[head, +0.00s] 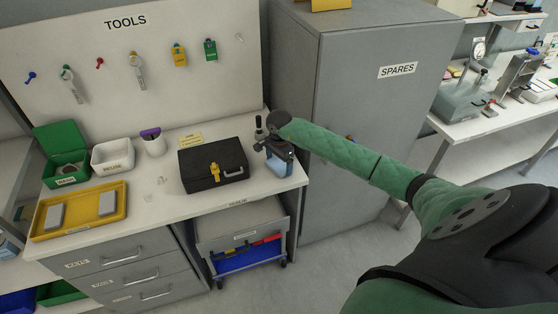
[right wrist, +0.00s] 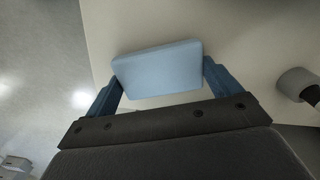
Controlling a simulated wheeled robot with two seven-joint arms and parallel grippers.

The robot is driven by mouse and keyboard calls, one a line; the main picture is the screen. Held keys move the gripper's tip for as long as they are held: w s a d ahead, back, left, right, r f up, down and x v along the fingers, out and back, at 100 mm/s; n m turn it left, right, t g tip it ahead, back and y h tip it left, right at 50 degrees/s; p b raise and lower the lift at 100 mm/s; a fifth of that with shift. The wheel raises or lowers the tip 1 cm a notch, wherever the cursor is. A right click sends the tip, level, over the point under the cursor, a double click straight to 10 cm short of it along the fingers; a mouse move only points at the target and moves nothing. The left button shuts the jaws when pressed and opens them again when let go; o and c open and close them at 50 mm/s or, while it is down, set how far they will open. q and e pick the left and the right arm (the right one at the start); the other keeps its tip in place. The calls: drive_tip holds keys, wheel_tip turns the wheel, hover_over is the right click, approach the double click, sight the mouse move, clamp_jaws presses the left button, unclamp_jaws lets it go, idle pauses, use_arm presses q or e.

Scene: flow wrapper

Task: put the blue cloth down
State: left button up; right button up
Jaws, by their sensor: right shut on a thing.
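The blue cloth (right wrist: 158,70) is a pale blue folded block between the fingers of my right gripper in the right wrist view. My right gripper (right wrist: 160,82) is shut on it, with one blue finger at each side. In the head view my right gripper (head: 281,158) is over the right end of the white bench top (head: 262,180), just right of the black case. The cloth is mostly hidden there by the gripper. I cannot tell whether the cloth touches the bench. My left gripper is not in view.
A black case (head: 205,172) with a yellow latch lies left of the gripper. A dark upright object (head: 259,128) stands close behind it. The grey SPARES cabinet (head: 350,95) rises at the right. A yellow tray (head: 84,208), green box (head: 66,165) and white bin (head: 112,157) stand further left.

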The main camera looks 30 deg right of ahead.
drive_tip(key=shift+f, duration=0.2)
drive_tip(key=shift+f, duration=0.1)
drive_tip(key=o, duration=0.7)
drive_tip(key=shift+r, duration=0.2)
